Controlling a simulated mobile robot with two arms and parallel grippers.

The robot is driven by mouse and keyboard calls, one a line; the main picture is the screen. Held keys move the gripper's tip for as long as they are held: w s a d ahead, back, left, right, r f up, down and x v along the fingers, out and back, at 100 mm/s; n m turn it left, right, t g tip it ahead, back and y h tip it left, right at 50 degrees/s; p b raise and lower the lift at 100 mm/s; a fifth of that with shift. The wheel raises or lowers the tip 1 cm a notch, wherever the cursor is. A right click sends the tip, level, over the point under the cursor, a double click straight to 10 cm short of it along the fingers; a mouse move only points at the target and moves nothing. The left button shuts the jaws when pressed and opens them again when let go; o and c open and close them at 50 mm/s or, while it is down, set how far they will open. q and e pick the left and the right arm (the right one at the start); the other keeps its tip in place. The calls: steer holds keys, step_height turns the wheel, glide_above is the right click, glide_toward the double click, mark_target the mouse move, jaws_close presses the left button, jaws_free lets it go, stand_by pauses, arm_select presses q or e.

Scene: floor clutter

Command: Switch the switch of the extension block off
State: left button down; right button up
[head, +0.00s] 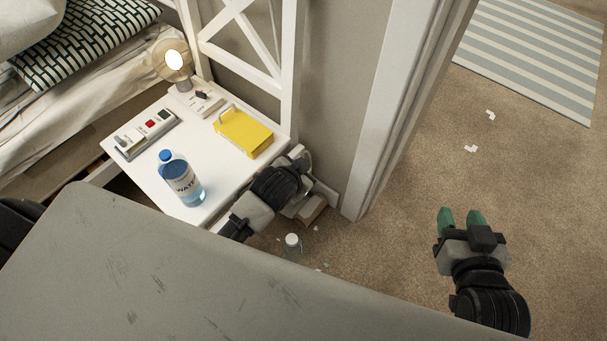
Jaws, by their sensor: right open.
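A long block (147,134) with a red switch (150,124) and a black part lies on the white table (212,159), near its left edge. It looks like the extension block; the switch's position is too small to tell. My left gripper (303,192) is beside the table's right edge, apart from the block; its fingertips do not show clearly.
A water bottle (182,182), a yellow box-like thing (243,134), a white block with a black piece (200,99) and a lit lamp (174,61) stand on the table. A clear bottle (292,246) and paper scraps (471,149) are on the carpet. A grey surface (130,270) fills the front.

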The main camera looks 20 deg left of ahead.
arm_select(q)
steer(key=w+f+b, duration=0.4)
steer(key=f, duration=0.3)
steer(key=shift+a, duration=0.3)
arm_select(e)
step_height(320, 180, up, 12)
steer(key=s+a+t+y, duration=0.1)
steer(key=a+t+y, duration=0.1)
steer(key=t, duration=1)
steer(key=shift+s+r+y, duration=0.25)
steer(key=shift+s+y, duration=0.15)
steer(key=shift+y, duration=0.5)
arm_select(q)
steer(key=shift+f, duration=0.1)
steer(key=y, duration=0.1)
steer(key=f+m+t+y, duration=0.1)
steer(key=d+y, duration=0.1)
steer(key=shift+s+f+m, duration=0.25)
steer(key=shift+f+m, duration=0.15)
arm_select(e)
steer(key=shift+w+d+f+g, duration=0.4)
steer(key=shift+w+f+g, duration=0.05)
steer(key=shift+f+g, duration=0.15)
